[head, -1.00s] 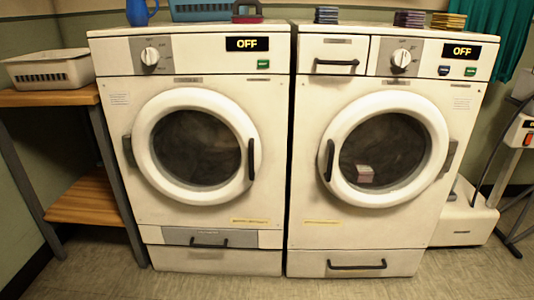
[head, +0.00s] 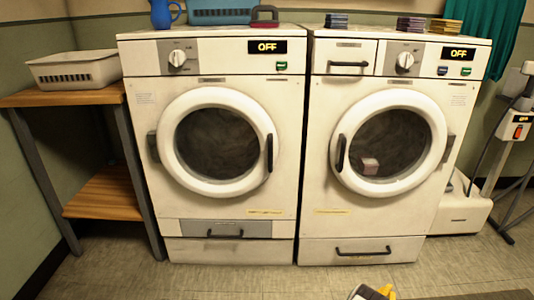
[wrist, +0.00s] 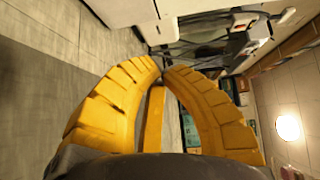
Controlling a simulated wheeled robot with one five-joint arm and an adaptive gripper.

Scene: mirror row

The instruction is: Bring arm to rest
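My gripper (wrist: 161,68) fills the lower middle of the wrist view. Its two yellow ribbed fingers curve inward and their tips come together. I see no object held between them. A yellow strip shows in the gap between the fingers, and I cannot tell what it is. In the head view, only a small yellow and grey part of my arm shows at the bottom edge, right of centre, low in front of the right machine.
Two white front-loading machines, left (head: 150,215) and right (head: 316,215), stand side by side, round doors shut, displays reading OFF. A wooden shelf (head: 100,195) with a basket (head: 75,72) stands left. A white device (head: 460,212) stands right. Floor in front looks clear.

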